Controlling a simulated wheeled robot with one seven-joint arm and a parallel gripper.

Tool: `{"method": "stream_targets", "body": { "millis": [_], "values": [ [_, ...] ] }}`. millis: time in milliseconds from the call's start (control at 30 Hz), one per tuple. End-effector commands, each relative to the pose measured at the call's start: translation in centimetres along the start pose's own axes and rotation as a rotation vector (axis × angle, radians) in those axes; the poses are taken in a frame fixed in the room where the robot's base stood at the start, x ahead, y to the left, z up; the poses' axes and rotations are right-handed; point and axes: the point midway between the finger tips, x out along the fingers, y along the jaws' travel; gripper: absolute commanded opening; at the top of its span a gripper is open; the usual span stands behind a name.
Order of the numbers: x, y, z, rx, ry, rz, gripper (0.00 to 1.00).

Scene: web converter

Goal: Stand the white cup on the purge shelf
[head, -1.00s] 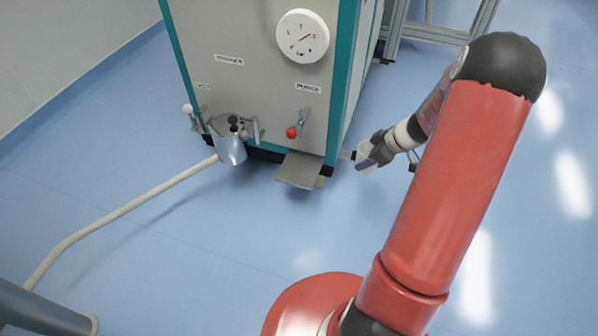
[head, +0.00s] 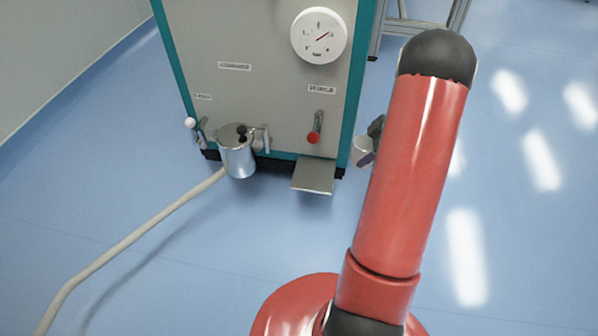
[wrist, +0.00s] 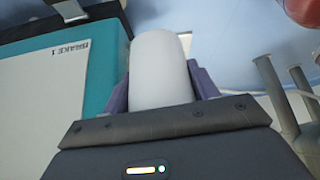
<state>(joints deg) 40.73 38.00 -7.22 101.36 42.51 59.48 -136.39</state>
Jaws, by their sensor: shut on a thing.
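The white cup (wrist: 160,72) is held between the purple fingers of my gripper (wrist: 161,88) in the wrist view. In the head view the cup (head: 362,150) shows just right of the machine's front corner. My gripper (head: 368,152) is shut on it, and my red arm hides most of the gripper. The purge shelf (head: 313,176) is a bare metal plate at the foot of the machine, below the PURGE label and a red-knobbed lever (head: 314,130). The cup is to the right of the shelf and apart from it.
The grey and teal machine (head: 270,95) bears a round dial (head: 319,36). A metal canister (head: 237,155) with a pale hose (head: 130,238) is at its lower left, beside a white-knobbed lever (head: 191,124). A metal frame (head: 420,25) stands behind.

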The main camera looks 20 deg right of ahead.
Motion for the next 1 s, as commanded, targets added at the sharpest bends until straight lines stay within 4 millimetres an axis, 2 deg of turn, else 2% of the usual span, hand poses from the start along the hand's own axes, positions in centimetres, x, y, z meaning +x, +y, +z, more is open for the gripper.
{"method": "stream_targets", "body": {
  "millis": [167, 400, 500, 767, 1000],
  "values": [
    [2.8, -0.1, -1.5, -0.002, 0.0, -0.004, 0.37],
    [7.8, 0.0, -4.5, -0.002, 0.0, -0.004, 0.37],
    [9.1, 0.1, -5.2, -0.001, 0.001, -0.002, 0.37],
    [10.7, 0.1, -6.2, -0.001, 0.0, -0.002, 0.37],
    [14.1, 0.1, -7.4, 0.0, 0.0, -0.002, 0.37]
  ]
}}
